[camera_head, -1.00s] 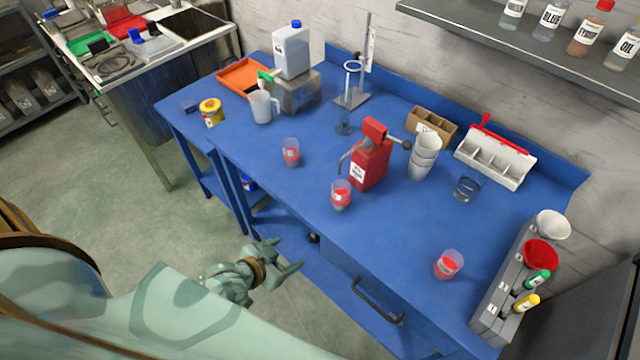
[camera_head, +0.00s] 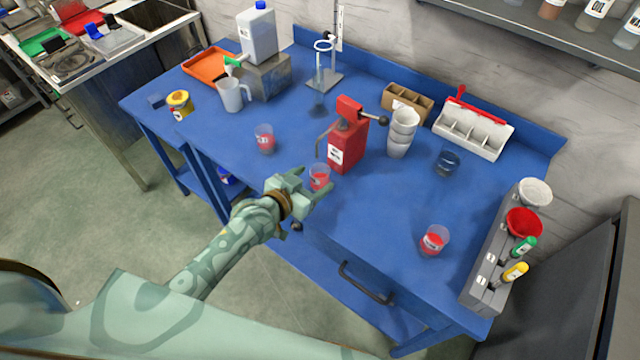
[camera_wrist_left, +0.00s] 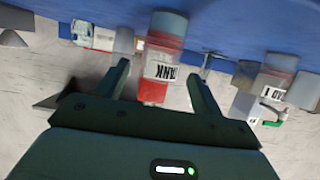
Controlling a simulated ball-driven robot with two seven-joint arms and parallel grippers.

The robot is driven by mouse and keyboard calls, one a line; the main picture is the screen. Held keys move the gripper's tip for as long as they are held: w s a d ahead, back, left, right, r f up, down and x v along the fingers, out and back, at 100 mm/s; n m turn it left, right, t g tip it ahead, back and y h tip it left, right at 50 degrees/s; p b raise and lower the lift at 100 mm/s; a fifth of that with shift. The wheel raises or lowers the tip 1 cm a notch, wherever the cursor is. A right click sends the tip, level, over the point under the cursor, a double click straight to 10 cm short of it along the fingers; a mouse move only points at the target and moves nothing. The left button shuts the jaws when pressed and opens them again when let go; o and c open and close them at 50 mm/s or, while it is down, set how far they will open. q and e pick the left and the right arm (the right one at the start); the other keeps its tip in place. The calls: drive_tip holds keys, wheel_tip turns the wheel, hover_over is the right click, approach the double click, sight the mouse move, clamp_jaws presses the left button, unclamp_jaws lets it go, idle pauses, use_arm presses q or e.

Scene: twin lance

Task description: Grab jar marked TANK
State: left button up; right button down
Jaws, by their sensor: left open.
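The jar marked TANK (camera_wrist_left: 163,50) shows in the left wrist view with its label facing me and red contents. In the head view this looks to be the clear jar with red contents (camera_head: 319,172) at the front edge of the blue table, in front of the red dispenser. My left gripper (camera_head: 313,184) is open at that jar and partly covers its lower part. In the left wrist view the jar stands between and beyond the two fingers (camera_wrist_left: 160,68); contact cannot be told. My right gripper is not in view.
A red dispenser (camera_head: 345,145) stands close behind the jar. Similar jars stand to the left (camera_head: 265,138) and right (camera_head: 434,240) on the blue table (camera_head: 380,210). A grey rack (camera_head: 487,280) is at the right end. Stacked white cups (camera_head: 402,130) stand behind.

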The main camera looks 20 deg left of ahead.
sight(314, 179)
use_arm(q)
drive_tip(key=b+x, duration=0.1)
drive_tip(key=x, duration=0.3)
drive_tip(key=shift+w+f, duration=0.15)
drive_tip(key=shift+f, duration=0.1)
drive_tip(key=shift+r, duration=0.1)
drive_tip(key=c, duration=1.2)
drive_tip(key=shift+o, duration=0.2)
